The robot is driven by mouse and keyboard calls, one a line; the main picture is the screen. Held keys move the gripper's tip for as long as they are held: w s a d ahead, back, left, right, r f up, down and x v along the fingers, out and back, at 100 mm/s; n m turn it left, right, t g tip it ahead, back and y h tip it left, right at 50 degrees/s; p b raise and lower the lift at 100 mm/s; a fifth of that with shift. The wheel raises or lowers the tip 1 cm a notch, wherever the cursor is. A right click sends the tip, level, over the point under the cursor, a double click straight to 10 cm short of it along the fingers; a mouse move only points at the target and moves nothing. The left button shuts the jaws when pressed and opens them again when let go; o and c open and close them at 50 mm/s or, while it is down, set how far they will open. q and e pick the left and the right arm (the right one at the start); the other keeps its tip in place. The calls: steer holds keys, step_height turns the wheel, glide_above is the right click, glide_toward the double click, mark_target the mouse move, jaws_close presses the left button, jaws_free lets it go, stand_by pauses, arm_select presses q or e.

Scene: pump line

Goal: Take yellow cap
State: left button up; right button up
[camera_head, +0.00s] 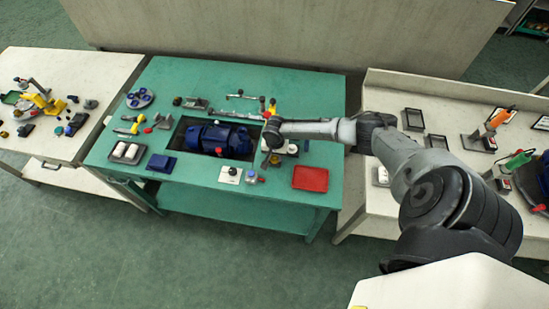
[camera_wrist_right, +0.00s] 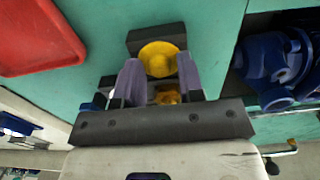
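The yellow cap (camera_wrist_right: 158,60) shows in the right wrist view as a round yellow disc at a dark block (camera_wrist_right: 150,36). My right gripper (camera_wrist_right: 160,72) is open, with one grey-purple finger on each side of the cap's near part. The gaps are narrow, and I cannot tell whether either finger touches it. A smaller yellow piece (camera_wrist_right: 168,97) shows between the fingers, nearer the palm. In the head view my right gripper (camera_head: 272,133) is over the green table, right of the blue pump, and I cannot make out the cap there. My left gripper is not in view.
The blue pump (camera_head: 216,138) sits in a dark recess in the green table (camera_head: 215,78). A red tray (camera_head: 310,179) lies at the table's front right. Small parts and tools surround the pump. Pale side tables stand left (camera_head: 60,62) and right (camera_head: 400,85), both with items.

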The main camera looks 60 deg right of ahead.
steer(key=shift+p, duration=0.45)
steer(key=shift+c, duration=0.2)
steer(key=c, duration=0.6)
steer(key=shift+r+p, duration=0.2)
steer(key=shift+p, duration=0.1)
steer(key=shift+r+p, duration=0.45)
steer(key=shift+p, duration=0.2)
stand_by(0.4)
steer(key=shift+r, duration=0.1)
stand_by(0.4)
